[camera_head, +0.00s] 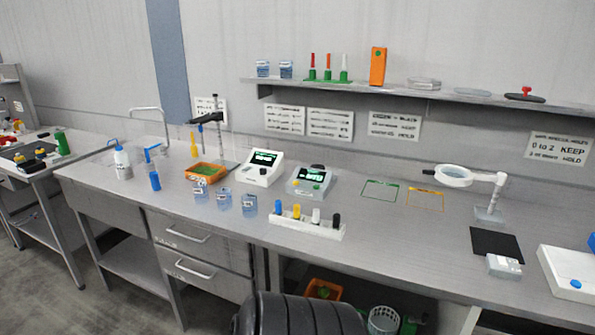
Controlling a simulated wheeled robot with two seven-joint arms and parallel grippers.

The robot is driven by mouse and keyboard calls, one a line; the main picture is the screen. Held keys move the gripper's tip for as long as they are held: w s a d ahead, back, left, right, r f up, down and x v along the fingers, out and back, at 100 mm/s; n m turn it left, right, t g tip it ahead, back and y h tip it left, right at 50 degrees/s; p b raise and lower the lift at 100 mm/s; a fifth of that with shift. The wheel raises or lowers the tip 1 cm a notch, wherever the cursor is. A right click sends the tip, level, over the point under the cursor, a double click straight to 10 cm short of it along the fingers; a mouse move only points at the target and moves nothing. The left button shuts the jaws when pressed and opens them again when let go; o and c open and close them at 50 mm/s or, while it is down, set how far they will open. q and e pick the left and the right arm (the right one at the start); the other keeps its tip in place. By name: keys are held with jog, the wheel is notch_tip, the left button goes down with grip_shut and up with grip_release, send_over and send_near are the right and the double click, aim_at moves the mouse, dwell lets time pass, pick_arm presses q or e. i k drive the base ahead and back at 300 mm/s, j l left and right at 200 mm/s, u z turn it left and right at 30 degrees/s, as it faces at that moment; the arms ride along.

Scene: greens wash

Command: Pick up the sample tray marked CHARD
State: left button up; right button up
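An orange tray (190,174) with green leafy contents sits on the bench left of centre, near the foot of a black stand. I cannot read the word CHARD on either one. Neither of my grippers is in view.
Several clear blue beakers (222,200) stand in front of the orange tray. Two white instruments (263,169) and a white rack (307,226) of coloured bottles are to its right. The bench's middle right is mostly clear around green and orange outlines (380,190).

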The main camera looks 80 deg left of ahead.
aim_at(211, 173)
jog(key=u, duration=3.35)
jog(key=z, duration=0.2)
jog(key=i+j+z, duration=0.1)
jog(key=j+z, duration=0.15)
jog(key=z, duration=0.15)
jog(key=i+j+z, duration=0.1)
jog(key=j+z, duration=0.15)
jog(key=z, duration=0.15)
jog(key=j+z, duration=0.6)
jog(key=z, duration=0.2)
jog(key=i, duration=0.05)
